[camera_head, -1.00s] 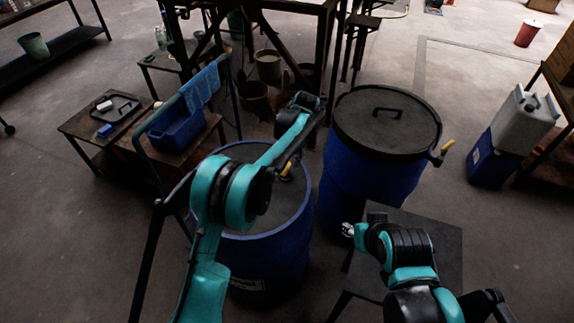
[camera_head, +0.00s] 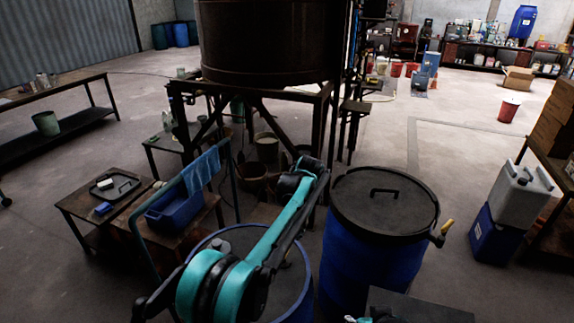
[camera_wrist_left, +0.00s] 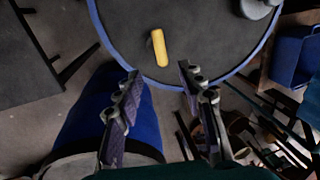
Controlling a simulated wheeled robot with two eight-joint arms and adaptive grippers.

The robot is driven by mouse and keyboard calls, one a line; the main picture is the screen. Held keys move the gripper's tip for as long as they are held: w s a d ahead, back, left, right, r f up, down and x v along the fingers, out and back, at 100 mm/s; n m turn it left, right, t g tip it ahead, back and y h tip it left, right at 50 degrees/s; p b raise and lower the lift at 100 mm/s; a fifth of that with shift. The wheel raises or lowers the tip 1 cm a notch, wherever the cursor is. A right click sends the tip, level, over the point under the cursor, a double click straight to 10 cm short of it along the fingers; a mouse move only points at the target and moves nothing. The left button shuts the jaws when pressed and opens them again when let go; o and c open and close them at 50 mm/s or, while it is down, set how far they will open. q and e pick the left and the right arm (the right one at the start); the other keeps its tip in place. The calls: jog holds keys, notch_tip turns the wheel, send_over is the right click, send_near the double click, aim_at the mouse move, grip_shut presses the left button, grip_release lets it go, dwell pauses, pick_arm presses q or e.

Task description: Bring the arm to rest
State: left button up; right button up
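The arm hides my left gripper there. In the left wrist view my left gripper (camera_wrist_left: 160,74) is open, its fingers apart with nothing between them.
A blue barrel with a black lid (camera_head: 385,200) stands right of the open vat. A dark stand (camera_head: 425,306) is in front of it. A low table with a blue tub (camera_head: 175,212) is at left. A jerrycan (camera_head: 522,197) stands at right. Open floor lies between.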

pick_arm(q)
jog(key=s+a+r+n+t+h, duration=0.1)
jog(key=s+a+r+t, duration=0.1)
jog(key=s+a+r, duration=0.45)
jog(key=s+a+r+n+t+h, duration=0.1)
jog(key=s+a+r, duration=0.3)
jog(key=s+a, duration=0.4)
jog(key=s+a+f+n+t, duration=0.1)
jog(key=s+a+f, duration=0.2)
jog(key=s, duration=0.6)
jog(key=s+a+f+n+t, duration=0.1)
jog(key=s+a+f+t, duration=0.1)
jog(key=s, duration=0.7)
jog(key=shift+a+f, duration=0.6)
jog(key=shift+f, duration=0.2)
